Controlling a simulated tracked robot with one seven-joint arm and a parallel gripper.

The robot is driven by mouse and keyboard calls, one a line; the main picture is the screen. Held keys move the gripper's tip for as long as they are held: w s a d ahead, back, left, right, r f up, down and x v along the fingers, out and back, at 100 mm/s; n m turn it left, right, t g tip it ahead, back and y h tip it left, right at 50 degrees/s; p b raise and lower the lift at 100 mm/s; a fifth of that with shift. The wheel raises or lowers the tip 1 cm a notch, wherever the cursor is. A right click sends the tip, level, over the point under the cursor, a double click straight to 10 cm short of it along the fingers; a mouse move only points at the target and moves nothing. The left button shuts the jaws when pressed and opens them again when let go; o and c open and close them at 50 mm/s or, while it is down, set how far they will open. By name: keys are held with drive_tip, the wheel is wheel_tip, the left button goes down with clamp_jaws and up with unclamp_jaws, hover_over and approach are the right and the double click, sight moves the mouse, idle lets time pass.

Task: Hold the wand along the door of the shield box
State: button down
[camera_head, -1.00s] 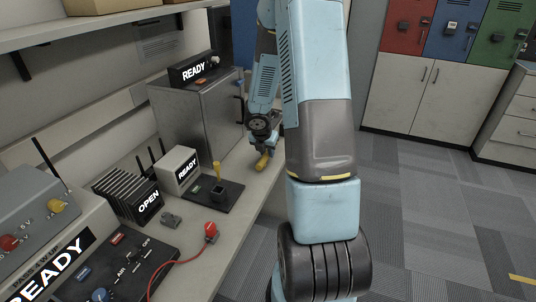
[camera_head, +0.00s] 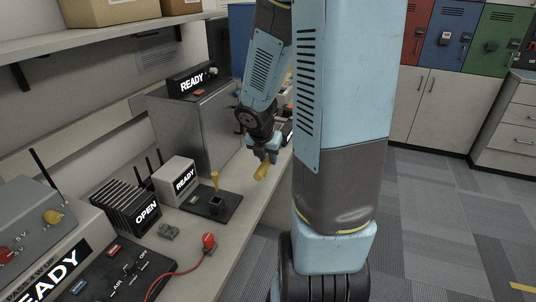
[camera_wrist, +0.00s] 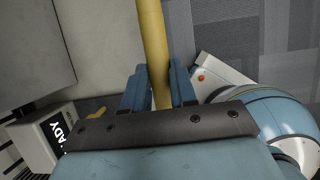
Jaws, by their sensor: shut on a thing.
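The shield box is the grey metal box (camera_head: 190,132) on the bench, with a READY display (camera_head: 192,83) on top. My forearm and gripper hide part of its right side, where the door edge and a dark handle show. My gripper (camera_head: 266,155) is shut on the yellow wand (camera_head: 262,171), in front of and to the right of the box, near the bench edge. In the wrist view the wand (camera_wrist: 153,45) runs up between the two blue fingers of my gripper (camera_wrist: 158,88). A grey panel (camera_wrist: 30,45) lies left of the wand, apart from it.
On the bench are a black pad (camera_head: 229,211) with a yellow upright piece, a white READY unit (camera_head: 174,181), a black finned OPEN unit (camera_head: 125,207) and a red plug (camera_head: 208,241) on a cable. A shelf runs above. The carpeted floor (camera_head: 440,220) on the right is clear.

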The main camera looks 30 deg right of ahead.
drive_tip(key=shift+s+a+r, duration=0.2)
drive_tip(key=shift+s+a, duration=0.1)
drive_tip(key=shift+s, duration=0.15)
drive_tip(key=w+f, duration=0.2)
drive_tip(key=w, duration=0.1)
drive_tip(key=w+f, duration=0.5)
drive_tip(key=w, duration=0.1)
drive_tip(key=shift+w+a+f, duration=0.1)
drive_tip(key=shift+a+f, duration=0.1)
drive_tip(key=shift+a, duration=0.1)
drive_tip(key=shift+w+a, duration=0.9)
drive_tip(key=shift+w, duration=0.25)
drive_tip(key=shift+w+a, duration=0.95)
drive_tip(key=shift+w, duration=0.25)
drive_tip(key=shift+w+a, duration=0.9)
drive_tip(key=shift+w, duration=0.25)
drive_tip(key=s+d+r, duration=0.2)
drive_tip(key=s+d, duration=0.3)
drive_tip(key=s, duration=0.1)
drive_tip(key=shift+s, duration=0.15)
